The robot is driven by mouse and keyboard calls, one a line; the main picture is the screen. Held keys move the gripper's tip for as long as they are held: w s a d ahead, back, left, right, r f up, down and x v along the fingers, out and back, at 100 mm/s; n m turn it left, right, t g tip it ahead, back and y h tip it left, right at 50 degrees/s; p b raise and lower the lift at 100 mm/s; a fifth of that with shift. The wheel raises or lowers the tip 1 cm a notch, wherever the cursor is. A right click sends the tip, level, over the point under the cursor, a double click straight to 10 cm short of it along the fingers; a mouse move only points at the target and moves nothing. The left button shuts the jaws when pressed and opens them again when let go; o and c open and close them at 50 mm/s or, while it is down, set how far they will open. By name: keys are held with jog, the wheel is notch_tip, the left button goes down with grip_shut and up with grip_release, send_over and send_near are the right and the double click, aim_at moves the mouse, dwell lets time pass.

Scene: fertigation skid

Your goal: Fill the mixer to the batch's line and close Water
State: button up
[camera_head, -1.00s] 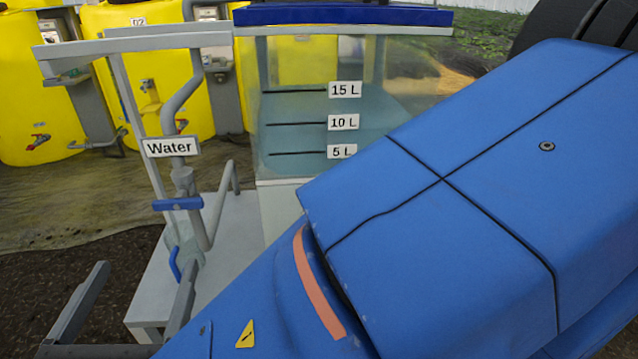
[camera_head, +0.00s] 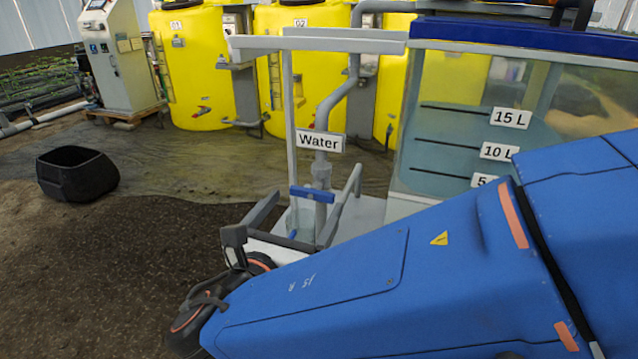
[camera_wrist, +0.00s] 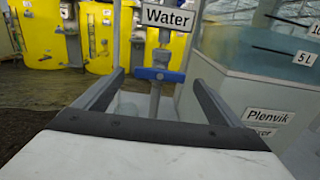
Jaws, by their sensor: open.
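The Water valve has a blue handle (camera_head: 312,193) lying crosswise to its upright grey pipe, under the Water sign (camera_head: 321,141). In the wrist view the handle (camera_wrist: 160,75) appears between the fingertips. My gripper (camera_head: 306,204) is open and empty, its fingers pointing at the valve; I cannot tell if they touch it. The clear mixer tank (camera_head: 452,100) has a blue lid and lines at 5 L, 10 L and 15 L. My arm hides the tank's lower right.
A clear vessel with a blue handle (camera_head: 293,234) stands under the outlet, partly hidden by my gripper. Yellow tanks (camera_head: 190,70) and a white control cabinet (camera_head: 120,55) stand behind. A black tub (camera_head: 75,174) sits on open ground at left.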

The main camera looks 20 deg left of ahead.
aim_at(319, 184)
jog(key=w, duration=0.9)
jog(key=shift+d, duration=0.35)
jog(key=c, duration=1.1)
